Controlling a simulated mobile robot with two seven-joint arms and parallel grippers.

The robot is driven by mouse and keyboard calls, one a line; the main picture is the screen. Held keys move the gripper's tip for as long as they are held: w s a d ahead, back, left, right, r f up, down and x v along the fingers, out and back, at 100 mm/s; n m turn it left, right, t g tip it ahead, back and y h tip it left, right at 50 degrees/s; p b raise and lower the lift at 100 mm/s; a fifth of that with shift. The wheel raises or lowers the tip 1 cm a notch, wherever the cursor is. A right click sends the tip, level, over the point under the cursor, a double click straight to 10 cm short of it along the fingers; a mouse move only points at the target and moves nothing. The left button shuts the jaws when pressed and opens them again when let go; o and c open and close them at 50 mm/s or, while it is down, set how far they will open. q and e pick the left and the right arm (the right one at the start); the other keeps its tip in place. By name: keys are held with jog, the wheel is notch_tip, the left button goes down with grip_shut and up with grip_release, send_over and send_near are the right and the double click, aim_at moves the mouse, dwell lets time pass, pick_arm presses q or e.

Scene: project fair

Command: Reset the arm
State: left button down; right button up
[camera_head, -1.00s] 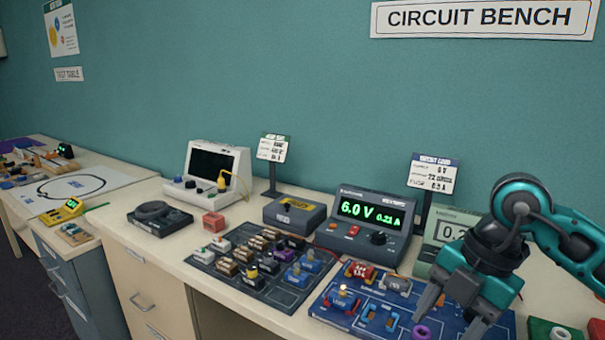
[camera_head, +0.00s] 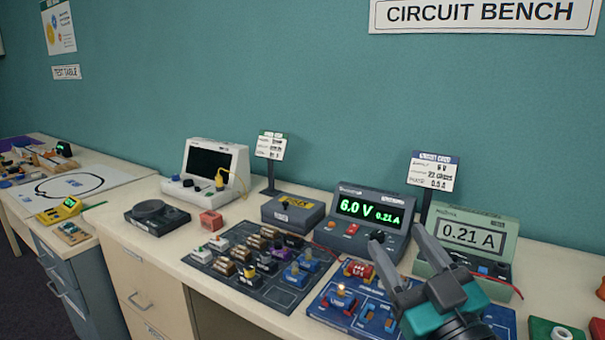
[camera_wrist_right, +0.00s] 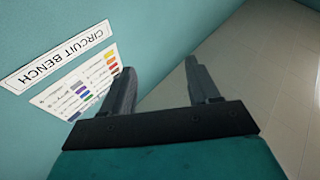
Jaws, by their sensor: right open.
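My right gripper (camera_head: 402,248) is in front of the blue circuit board at the lower right of the head view. Its two grey fingers point up and stand apart, with nothing between them. In the right wrist view the gripper (camera_wrist_right: 160,85) is also open and empty, with the teal wall and pale floor beyond it. My left gripper is not in view.
The blue circuit board (camera_head: 330,311) lies partly behind my right gripper. A power supply (camera_head: 368,213) reading 6.0 V and a green meter (camera_head: 472,238) reading 0.21 A stand behind. A dark parts tray (camera_head: 262,285) lies left. The wall sign (camera_wrist_right: 58,55) shows in the wrist view.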

jog(key=s+d+f+m+g+h, duration=0.3)
jog(key=d+f+g+h, duration=0.1)
jog(key=f, duration=0.5)
jog(key=s+d+f+m+g+h, duration=0.3)
jog(key=d+f+g+h, duration=0.1)
jog(key=f, duration=0.5)
jog(key=s+a+f+n+g+y, duration=0.1)
jog(key=s+f+g, duration=0.4)
jog(key=s, duration=0.3)
jog(key=s+f+n+g, duration=0.1)
jog(key=s+f+g, duration=0.3)
jog(key=s+f, duration=0.3)
jog(key=w+a+f+t+y, duration=0.1)
jog(key=w+a+f+t, duration=0.1)
jog(key=w+f+t, duration=0.4)
jog(key=shift+w+a+f+t+y, duration=0.25)
jog(key=shift+a+f+t+y, duration=0.2)
jog(key=shift+f, duration=0.25)
